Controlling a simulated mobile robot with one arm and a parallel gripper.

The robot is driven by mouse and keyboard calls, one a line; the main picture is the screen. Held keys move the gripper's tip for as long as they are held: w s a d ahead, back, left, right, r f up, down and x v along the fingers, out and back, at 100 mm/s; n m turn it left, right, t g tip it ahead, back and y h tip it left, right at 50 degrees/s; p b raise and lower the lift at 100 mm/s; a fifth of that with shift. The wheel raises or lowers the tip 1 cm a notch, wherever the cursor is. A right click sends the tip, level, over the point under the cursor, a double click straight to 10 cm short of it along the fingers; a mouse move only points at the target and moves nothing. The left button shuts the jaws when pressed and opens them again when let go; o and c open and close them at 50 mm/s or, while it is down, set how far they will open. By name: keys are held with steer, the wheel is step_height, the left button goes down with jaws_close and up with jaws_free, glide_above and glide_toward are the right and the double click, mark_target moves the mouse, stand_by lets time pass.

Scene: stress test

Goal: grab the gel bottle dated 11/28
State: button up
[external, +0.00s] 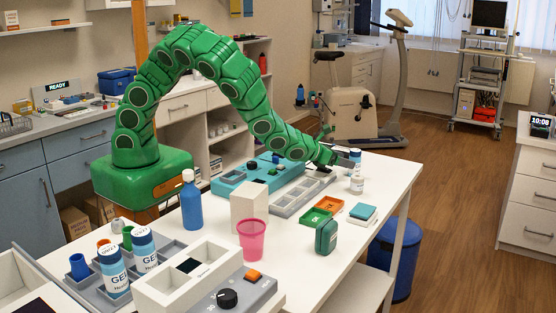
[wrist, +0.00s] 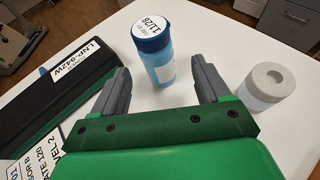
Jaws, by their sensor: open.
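A blue bottle (wrist: 154,62) with a white cap label reading 11/28 stands upright on the white table in the wrist view. My gripper (wrist: 162,72) is open and empty, its grey fingers apart on either side of the bottle in the picture. I cannot read dates on these two.
A white-grey cylinder (wrist: 264,88) stands right of my gripper. A dark labelled case (wrist: 60,85) lies left. Two GEL bottles (external: 114,272) (external: 145,250) stand in a grey tray at the front left. Small green and orange trays (external: 316,217) and a green box (external: 326,237) lie nearer on the table.

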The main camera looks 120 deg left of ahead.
steer(key=shift+x, duration=3)
steer(key=shift+s+a+r, duration=0.1)
steer(key=shift+s, duration=0.05)
steer(key=shift+c, duration=0.2)
steer(key=c, duration=1.1)
steer(key=shift+r, duration=0.1)
